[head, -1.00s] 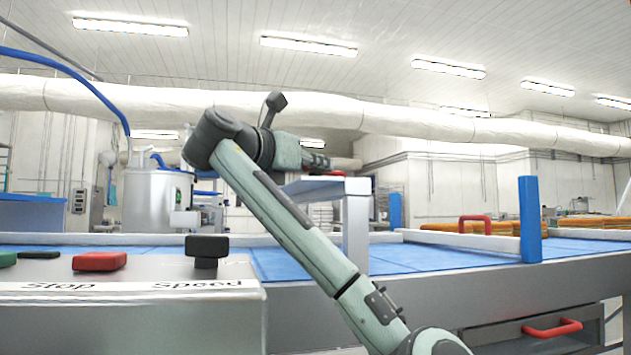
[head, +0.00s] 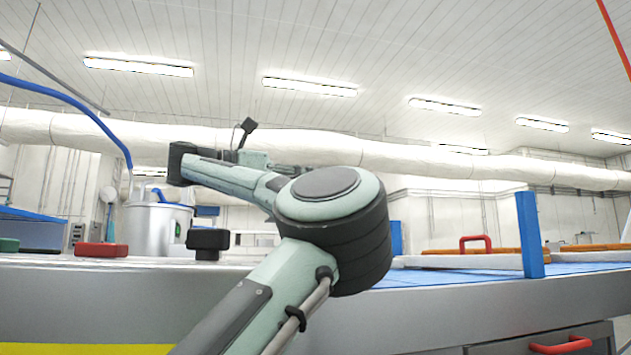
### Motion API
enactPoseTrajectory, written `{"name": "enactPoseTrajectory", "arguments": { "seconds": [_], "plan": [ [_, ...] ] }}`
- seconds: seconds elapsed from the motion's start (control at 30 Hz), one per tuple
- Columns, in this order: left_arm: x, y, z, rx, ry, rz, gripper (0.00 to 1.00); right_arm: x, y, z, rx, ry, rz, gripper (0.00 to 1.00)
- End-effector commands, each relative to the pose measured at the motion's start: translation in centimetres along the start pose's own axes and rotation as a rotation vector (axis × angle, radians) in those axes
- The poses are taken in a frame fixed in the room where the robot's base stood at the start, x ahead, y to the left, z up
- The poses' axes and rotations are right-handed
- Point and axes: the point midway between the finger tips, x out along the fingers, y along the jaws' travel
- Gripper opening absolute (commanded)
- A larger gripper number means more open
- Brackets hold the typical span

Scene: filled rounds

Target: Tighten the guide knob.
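I cannot pick out the guide knob for certain. A black knob (head: 208,240) stands on the grey panel at the left; the earlier frame shows a "Speed" label by it. My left arm rises from the bottom, bends at a large elbow in mid-picture, runs left, then turns back right at the wrist. My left gripper (head: 285,169) is small in the picture and mostly hidden behind my forearm, so its fingers are unclear. It appears apart from the black knob, above and to its right. My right gripper is out of view.
A red button (head: 101,250) and a green button (head: 8,245) sit left of the knob. A blue post (head: 530,235) stands at the right on the blue conveyor (head: 590,267). A red handle (head: 476,243) is on a board behind it. My elbow hides the middle.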

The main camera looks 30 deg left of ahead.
Motion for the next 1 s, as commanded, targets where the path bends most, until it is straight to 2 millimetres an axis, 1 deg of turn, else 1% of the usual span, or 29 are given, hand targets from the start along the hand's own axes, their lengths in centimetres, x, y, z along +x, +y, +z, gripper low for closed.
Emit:
{"name": "enactPoseTrajectory", "arguments": {
  "seconds": [0.2,0.57,0.6,0.73,0.77,1.0],
  "plan": [
    [0.04,-0.10,-0.22,-0.003,0.006,-0.037,0.00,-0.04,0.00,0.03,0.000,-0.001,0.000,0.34],
    [0.06,-0.07,-0.29,-0.004,0.008,-0.039,0.00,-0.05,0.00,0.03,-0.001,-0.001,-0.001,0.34],
    [0.06,-0.07,-0.30,-0.004,0.008,-0.039,0.19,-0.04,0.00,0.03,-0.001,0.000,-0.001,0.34],
    [0.05,-0.04,-0.25,-0.003,0.006,-0.038,0.35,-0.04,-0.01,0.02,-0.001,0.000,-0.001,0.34],
    [0.05,-0.03,-0.23,-0.003,0.006,-0.037,0.38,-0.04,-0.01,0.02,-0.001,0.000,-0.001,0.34],
    [0.00,0.00,-0.12,-0.002,0.003,-0.035,0.38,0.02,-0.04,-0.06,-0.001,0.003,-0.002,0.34]
  ]
}}
